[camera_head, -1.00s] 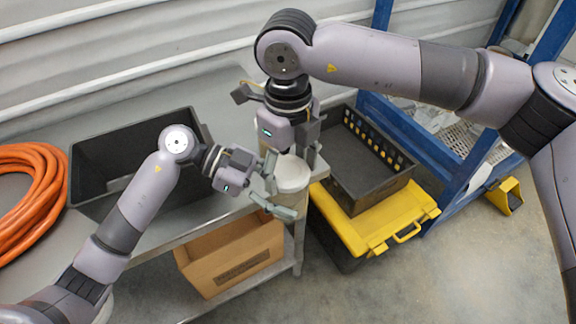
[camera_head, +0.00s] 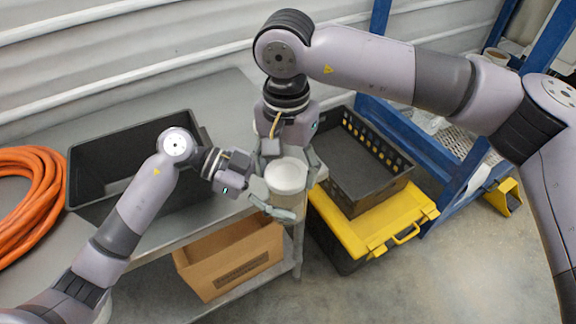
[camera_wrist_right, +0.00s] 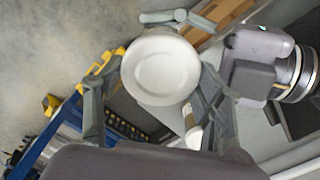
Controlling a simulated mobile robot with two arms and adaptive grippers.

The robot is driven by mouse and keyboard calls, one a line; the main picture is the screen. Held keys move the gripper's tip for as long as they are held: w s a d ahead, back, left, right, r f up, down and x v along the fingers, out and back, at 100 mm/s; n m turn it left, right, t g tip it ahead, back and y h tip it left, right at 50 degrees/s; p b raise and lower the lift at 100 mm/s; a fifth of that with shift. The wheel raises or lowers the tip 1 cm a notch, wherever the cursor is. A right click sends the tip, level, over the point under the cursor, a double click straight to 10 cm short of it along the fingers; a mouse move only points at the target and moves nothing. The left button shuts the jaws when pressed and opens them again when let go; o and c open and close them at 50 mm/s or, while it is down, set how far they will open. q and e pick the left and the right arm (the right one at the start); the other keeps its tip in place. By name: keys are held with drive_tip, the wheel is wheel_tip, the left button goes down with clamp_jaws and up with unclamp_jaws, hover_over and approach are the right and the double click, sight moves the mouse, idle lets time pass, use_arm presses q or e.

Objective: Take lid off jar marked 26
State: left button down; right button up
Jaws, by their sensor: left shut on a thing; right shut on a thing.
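The jar (camera_head: 284,203) stands at the right end of the grey table with a round white lid (camera_head: 286,175) on top. Its marking cannot be read. My left gripper (camera_head: 272,200) reaches in from the left and is shut on the jar's body. My right gripper (camera_head: 290,163) comes from above and behind and is shut on the lid's sides. In the right wrist view the lid (camera_wrist_right: 160,65) sits between my right gripper's fingers (camera_wrist_right: 150,100), with my left gripper (camera_wrist_right: 225,45) beyond it. The lid covers much of the jar; whether they are apart cannot be told.
A black bin (camera_head: 90,160) and an orange hose coil (camera_head: 40,200) are on the table's left. A cardboard box (camera_head: 232,262) sits on the shelf below. A dark crate (camera_head: 365,190) rests on a yellow-lidded case (camera_head: 385,228) near a blue rack (camera_head: 440,170).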

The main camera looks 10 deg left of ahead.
use_arm(q)
drive_tip(key=shift+s+d+r, duration=0.15)
drive_tip(key=shift+s, duration=0.05)
use_arm(e)
drive_tip(key=n, duration=0.5)
drive_tip(key=shift+w+a+n, duration=0.15)
drive_tip(key=shift+w+n, duration=0.1)
drive_tip(key=shift+n, duration=0.15)
drive_tip(key=n, duration=0.5)
drive_tip(key=shift+a, duration=0.1)
drive_tip(key=shift+r, duration=0.2)
use_arm(q)
drive_tip(key=shift+w, duration=0.15)
use_arm(e)
drive_tip(key=shift+s+r, duration=0.15)
drive_tip(key=shift+r, duration=0.8)
